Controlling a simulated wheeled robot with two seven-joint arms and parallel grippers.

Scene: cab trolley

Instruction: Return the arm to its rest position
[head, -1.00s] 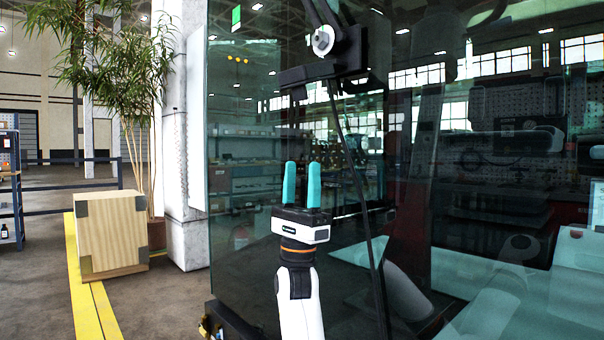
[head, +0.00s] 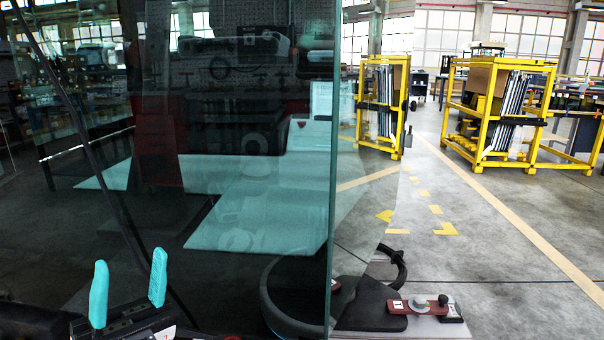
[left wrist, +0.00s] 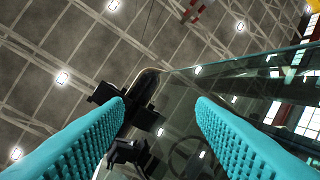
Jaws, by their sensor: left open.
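My left gripper (head: 128,287) is at the bottom left of the head view, its two teal fingers pointing up and apart with nothing between them. In the left wrist view the same fingers (left wrist: 160,135) stand wide apart and empty, pointing up towards the ceiling. The large glass pane of the cab (head: 230,210) stands behind the gripper in the head view; whether they touch I cannot tell. My right gripper is not in view.
A dark cable or wiper arm (head: 85,130) runs down in front of the glass. A red panel with a knob (head: 417,305) and a black steering wheel rim (head: 398,268) are at lower centre-right. Yellow racks (head: 495,110) stand farther right, with open marked floor between. A black bracket (left wrist: 125,97) shows in the wrist view.

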